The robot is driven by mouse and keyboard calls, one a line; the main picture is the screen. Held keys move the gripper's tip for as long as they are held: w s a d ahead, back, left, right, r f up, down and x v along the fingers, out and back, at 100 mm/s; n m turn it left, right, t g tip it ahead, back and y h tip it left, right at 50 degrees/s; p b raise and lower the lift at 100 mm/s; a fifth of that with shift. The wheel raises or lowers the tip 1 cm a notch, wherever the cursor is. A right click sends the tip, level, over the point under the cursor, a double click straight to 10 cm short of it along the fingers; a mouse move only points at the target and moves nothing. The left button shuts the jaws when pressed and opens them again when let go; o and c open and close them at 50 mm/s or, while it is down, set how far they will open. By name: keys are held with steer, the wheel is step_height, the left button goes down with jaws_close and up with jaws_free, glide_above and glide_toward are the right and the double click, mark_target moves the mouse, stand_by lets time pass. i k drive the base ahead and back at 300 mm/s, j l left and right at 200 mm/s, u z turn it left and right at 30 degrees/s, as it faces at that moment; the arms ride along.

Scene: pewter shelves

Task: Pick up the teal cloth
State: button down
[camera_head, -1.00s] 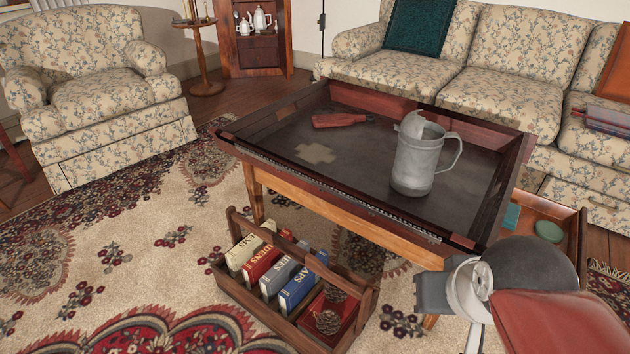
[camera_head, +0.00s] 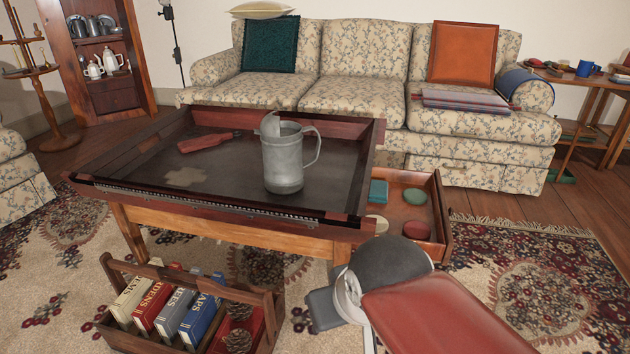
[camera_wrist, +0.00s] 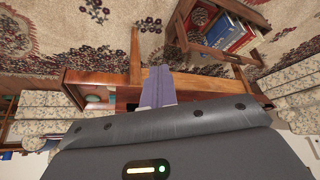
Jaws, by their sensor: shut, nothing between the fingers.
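No plainly recognisable teal cloth shows. A small flat teal piece (camera_head: 378,192) lies in the open drawer (camera_head: 437,232) of the coffee table in the head view; I cannot tell whether it is folded cloth. A dark teal cushion (camera_head: 269,44) leans on the sofa's left end. My gripper shows in the wrist view (camera_wrist: 158,72) with its fingers together, shut and empty. In the head view my arm is at the lower right, in front of the table and drawer, apart from the teal piece.
The coffee table (camera_head: 225,222) holds a grey metal pitcher (camera_head: 283,160) and a red-handled tool (camera_head: 205,143). A wooden caddy (camera_head: 132,335) with books and pinecones stands on the rug before it. Round coasters (camera_head: 415,196) lie in the drawer. The rug at right is clear.

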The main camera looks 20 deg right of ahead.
mark_target(378, 193)
steer(key=z, duration=0.7)
steer(key=i+z, duration=0.1)
steer(key=z, duration=1.25)
steer(key=i+j+z, duration=0.1)
steer(key=z, duration=1.25)
steer(key=j+z, duration=0.15)
steer(key=z, duration=0.55)
steer(key=j+z, duration=0.1)
steer(key=z, duration=1.25)
steer(key=k+j, duration=0.2)
steer(key=u, duration=0.5)
steer(key=k+j+u, duration=0.1)
steer(key=u, duration=0.9)
steer(key=j+u, duration=0.15)
steer(key=u, duration=0.8)
steer(key=j+u, duration=0.15)
steer(key=u, duration=0.35)
steer(key=j+u, duration=0.1)
steer(key=u, duration=0.4)
steer(key=j+u, duration=0.1)
steer(key=u, duration=0.4)
